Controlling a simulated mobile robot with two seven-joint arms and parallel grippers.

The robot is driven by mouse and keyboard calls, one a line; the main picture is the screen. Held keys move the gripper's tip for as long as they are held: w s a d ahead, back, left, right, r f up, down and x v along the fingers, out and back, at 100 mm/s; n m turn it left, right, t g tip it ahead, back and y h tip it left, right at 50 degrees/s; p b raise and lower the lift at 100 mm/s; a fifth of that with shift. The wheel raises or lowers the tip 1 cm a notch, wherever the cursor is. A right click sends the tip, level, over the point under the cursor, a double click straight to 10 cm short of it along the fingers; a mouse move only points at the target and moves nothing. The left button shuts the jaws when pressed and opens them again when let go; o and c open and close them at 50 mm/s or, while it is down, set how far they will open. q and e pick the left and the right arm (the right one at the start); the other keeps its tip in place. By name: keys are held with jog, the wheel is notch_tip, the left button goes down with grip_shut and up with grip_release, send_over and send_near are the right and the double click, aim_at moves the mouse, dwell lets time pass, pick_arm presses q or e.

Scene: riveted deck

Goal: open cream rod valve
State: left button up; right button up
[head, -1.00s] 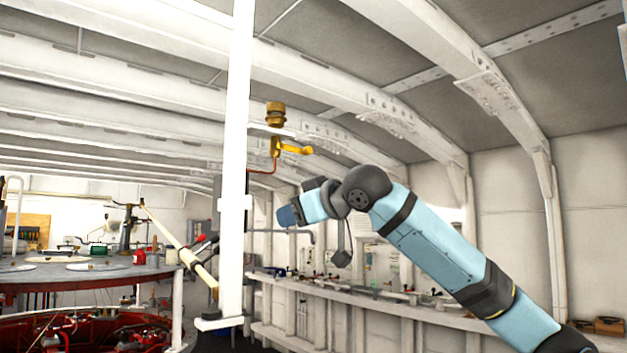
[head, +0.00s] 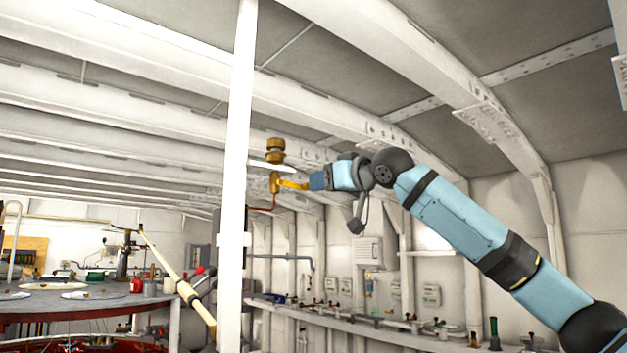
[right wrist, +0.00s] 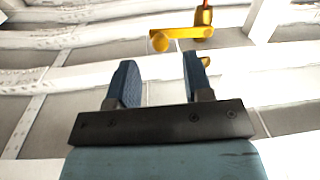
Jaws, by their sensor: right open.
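A brass valve (head: 275,157) with a yellow lever (head: 293,184) hangs below the ceiling, just right of the white post in the head view. In the right wrist view the yellow lever (right wrist: 184,33) lies beyond the fingertips, its round end toward the left. My right gripper (head: 313,182) is at the lever's free end in the head view. In the right wrist view its two dark fingers (right wrist: 157,75) are apart with nothing between them. A cream rod (head: 178,275) slants down at the left; I cannot tell whether it belongs to the valve. My left gripper is not in view.
A white post (head: 236,180) stands left of the valve. White ceiling beams (head: 365,60) run overhead. A long shelf (head: 370,328) with small fittings lies below my arm. A round grey table (head: 80,302) stands at lower left.

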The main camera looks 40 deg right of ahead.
aim_at(296, 184)
jog(key=shift+w+a+p, duration=0.15)
jog(key=shift+w+p, duration=0.05)
jog(key=shift+w, duration=0.8)
jog(key=shift+w+a+p, duration=0.15)
jog(key=shift+w+p, duration=0.05)
jog(key=shift+w, duration=0.8)
grip_shut()
